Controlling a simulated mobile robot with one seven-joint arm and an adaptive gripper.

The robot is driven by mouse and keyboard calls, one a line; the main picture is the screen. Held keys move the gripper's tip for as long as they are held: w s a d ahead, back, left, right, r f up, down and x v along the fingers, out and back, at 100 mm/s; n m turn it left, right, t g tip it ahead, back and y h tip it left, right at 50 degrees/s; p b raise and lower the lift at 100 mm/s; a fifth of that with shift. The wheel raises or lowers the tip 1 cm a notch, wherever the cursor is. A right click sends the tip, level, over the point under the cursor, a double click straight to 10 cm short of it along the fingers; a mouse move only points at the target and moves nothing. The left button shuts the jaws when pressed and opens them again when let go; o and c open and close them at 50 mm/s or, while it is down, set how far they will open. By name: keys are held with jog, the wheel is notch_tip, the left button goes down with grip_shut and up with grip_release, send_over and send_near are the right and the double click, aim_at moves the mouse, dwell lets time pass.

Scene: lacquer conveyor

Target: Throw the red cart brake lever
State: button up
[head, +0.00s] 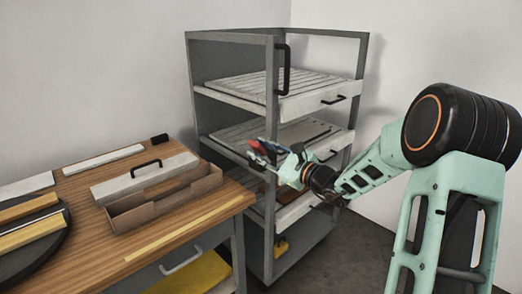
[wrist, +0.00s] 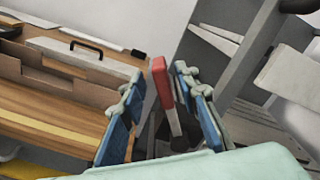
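The fingers are open. In the head view my gripper (head: 264,152) is at the cart's front left post, pointing left, and a bit of red (head: 255,146) shows at its fingertips. The grey cart (head: 228,38) has several slatted shelves. The lever's base is partly hidden in both views.
A wooden workbench (head: 228,196) stands left of the cart, close to my gripper. It holds an open brown tray (head: 195,190), a grey lid with a black handle (head: 115,185) and yellow strips. The cart's post (head: 270,100) is close to my gripper. Floor shows right of the cart.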

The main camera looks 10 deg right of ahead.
jog(key=v, duration=1.2)
jog(key=shift+a, duration=0.1)
